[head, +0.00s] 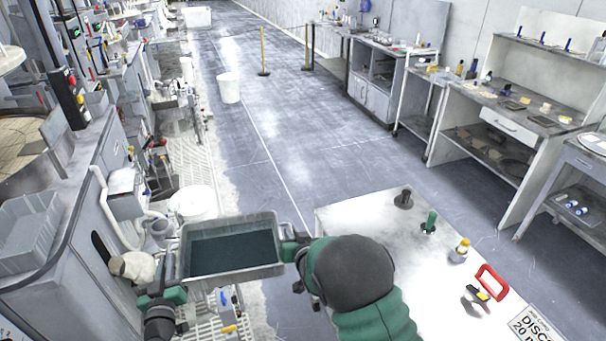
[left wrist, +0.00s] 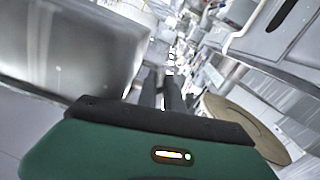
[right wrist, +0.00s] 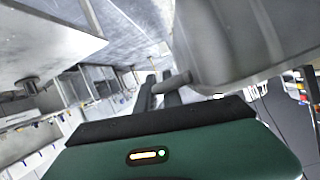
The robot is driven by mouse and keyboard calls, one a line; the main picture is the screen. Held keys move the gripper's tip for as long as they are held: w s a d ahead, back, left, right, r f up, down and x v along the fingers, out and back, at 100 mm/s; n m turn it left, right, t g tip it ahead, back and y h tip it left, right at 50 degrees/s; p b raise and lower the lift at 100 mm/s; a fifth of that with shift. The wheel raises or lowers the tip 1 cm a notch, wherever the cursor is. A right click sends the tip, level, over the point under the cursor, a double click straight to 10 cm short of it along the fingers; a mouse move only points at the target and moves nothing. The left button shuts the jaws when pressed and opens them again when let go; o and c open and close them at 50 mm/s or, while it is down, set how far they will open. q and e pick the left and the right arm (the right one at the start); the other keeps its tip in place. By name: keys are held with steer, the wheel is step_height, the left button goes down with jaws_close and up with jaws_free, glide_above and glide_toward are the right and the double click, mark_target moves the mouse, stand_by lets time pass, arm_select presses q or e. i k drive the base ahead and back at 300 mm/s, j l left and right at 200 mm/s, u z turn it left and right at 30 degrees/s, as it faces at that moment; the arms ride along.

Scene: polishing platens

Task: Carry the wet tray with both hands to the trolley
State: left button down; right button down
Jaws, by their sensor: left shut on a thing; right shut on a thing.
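The grey rectangular tray (head: 232,273) is held up in the lower left middle of the head view, with dark liquid in it. It looks about level. My left gripper (head: 174,279) is shut on its left end, and my right gripper (head: 291,248) is shut on its right end. The tray wall also shows in the left wrist view (left wrist: 75,50) and in the right wrist view (right wrist: 235,40). The exact grip at the fingertips is small and partly hidden. A white-topped surface (head: 352,220), perhaps the trolley, stands to the right, partly behind my right arm.
The white top carries a green bottle (head: 430,222), a red handle (head: 491,282) and a sign (head: 537,323). A bucket (head: 229,88) and yellow posts (head: 264,52) stand on the floor. Machines line the left, benches (head: 505,120) the right. The aisle (head: 300,130) between is mostly clear.

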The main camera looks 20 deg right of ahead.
mark_target(419, 311)
steer(key=i+j+z, duration=0.15)
steer(key=z, duration=0.35)
steer(key=i+j+z, duration=0.15)
steer(key=z, duration=0.35)
steer(key=i+j+z, duration=0.1)
steer(key=j+z, duration=0.25)
steer(key=z, duration=0.15)
steer(key=j+z, duration=0.3)
steer(key=z, duration=0.15)
steer(key=j+z, duration=0.3)
steer(key=z, duration=0.2)
